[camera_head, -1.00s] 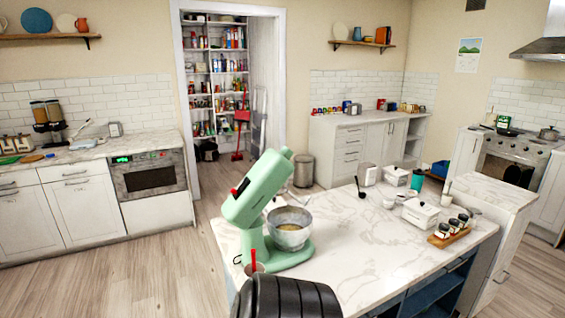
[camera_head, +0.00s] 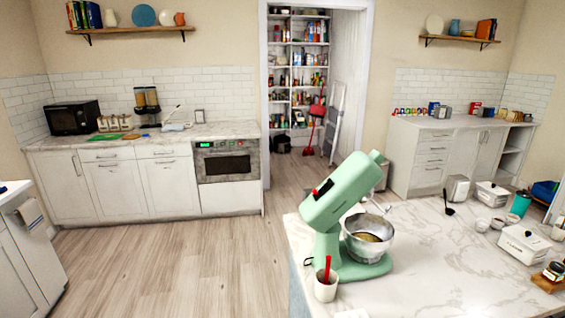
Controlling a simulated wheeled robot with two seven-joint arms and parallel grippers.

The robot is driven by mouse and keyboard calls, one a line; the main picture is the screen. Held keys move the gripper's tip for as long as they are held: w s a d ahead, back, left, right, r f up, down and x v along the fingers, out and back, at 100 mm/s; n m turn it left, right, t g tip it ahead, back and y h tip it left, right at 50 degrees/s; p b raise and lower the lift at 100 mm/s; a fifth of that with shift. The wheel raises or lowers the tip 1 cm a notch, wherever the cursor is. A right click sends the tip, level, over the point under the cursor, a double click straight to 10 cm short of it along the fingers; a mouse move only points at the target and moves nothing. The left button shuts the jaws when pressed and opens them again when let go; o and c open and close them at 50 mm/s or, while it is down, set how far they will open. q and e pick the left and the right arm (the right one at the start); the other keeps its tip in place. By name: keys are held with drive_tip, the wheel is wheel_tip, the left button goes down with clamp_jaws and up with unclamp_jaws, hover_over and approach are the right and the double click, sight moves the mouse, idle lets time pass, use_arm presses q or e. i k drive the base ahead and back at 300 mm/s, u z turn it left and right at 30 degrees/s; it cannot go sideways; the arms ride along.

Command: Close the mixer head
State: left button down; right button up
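The green stand mixer (camera_head: 340,210) stands on the marble island counter at the lower right. Its head (camera_head: 343,188) is tilted up and back, leaning toward the upper right, with a red knob on its side. The steel mixing bowl (camera_head: 368,238) sits on the mixer's base under the raised head and holds something tan. Neither of my grippers shows in this view.
A white cup (camera_head: 326,287) with a red utensil stands close in front of the mixer. On the marble island top (camera_head: 440,265), a black ladle (camera_head: 448,203), white boxes (camera_head: 523,243) and a teal cup (camera_head: 520,204) lie to the right. The wooden floor (camera_head: 170,265) left of the island is clear.

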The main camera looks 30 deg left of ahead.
sight(353, 182)
drive_tip(key=i, duration=0.9)
drive_tip(key=u, duration=0.55)
